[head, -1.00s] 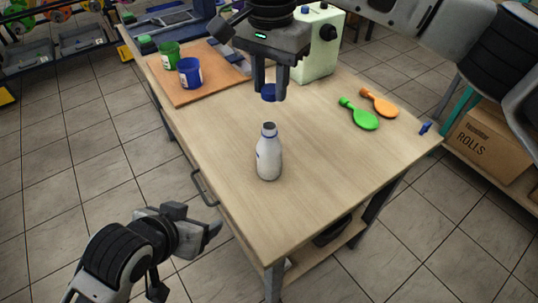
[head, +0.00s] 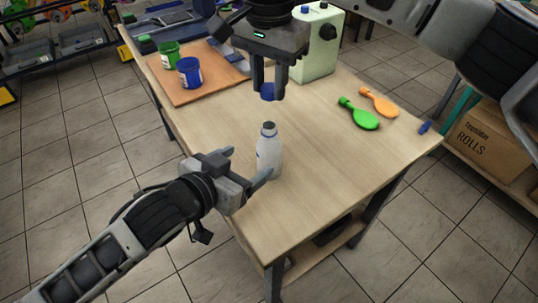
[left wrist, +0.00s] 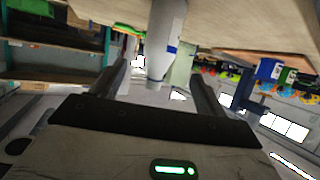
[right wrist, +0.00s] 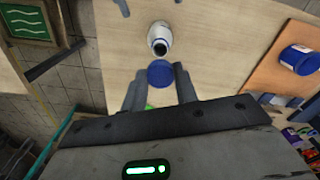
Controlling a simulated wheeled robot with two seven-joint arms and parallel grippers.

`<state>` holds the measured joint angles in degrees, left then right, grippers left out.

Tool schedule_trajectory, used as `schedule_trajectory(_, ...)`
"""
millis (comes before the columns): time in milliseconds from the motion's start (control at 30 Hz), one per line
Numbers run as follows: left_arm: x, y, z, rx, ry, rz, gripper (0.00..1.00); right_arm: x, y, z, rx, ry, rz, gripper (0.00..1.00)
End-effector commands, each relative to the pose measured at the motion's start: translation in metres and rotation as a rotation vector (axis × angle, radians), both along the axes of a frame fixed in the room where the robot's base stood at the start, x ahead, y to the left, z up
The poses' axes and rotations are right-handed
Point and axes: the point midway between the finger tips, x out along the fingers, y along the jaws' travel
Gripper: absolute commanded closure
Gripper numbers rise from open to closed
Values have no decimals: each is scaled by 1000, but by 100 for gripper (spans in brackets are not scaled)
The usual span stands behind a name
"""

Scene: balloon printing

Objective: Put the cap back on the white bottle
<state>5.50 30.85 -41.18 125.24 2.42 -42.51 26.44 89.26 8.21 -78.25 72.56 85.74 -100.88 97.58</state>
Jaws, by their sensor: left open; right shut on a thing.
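The white bottle (head: 268,155) stands upright and uncapped on the wooden table, its dark mouth showing. It also shows in the left wrist view (left wrist: 165,40) and in the right wrist view (right wrist: 160,36). The blue cap (head: 268,91) is held in my right gripper (head: 268,92), which points down above the table behind the bottle. The cap shows between the fingers in the right wrist view (right wrist: 160,73). My left gripper (head: 258,180) is open, low at the bottle's left front side. In its wrist view the bottle appears between and beyond the open fingers; I cannot tell whether they touch it.
A pale green machine (head: 318,45) stands at the back. The table's front right is clear.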

Motion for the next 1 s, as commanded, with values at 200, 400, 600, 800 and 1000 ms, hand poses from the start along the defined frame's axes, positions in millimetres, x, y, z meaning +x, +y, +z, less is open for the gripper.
schedule_trajectory(200, 28, -18, -12, 0, -1, 1, 26, 0, 0, 0, 0, 0, 0, 92)
schedule_trajectory(400, 57, -38, -27, 0, -1, 1, 26, 0, 0, 0, 0, 0, 0, 92)
schedule_trajectory(600, 78, -53, -38, 1, -1, 1, 26, 0, 0, 0, 0, 0, 0, 92)
schedule_trajectory(800, 87, -59, -43, 1, -1, 0, 26, 0, 0, 0, 0, 0, 0, 92)
schedule_trajectory(1000, 87, -59, -43, 1, -1, 0, 26, 0, 0, 0, 0, 0, 0, 92)
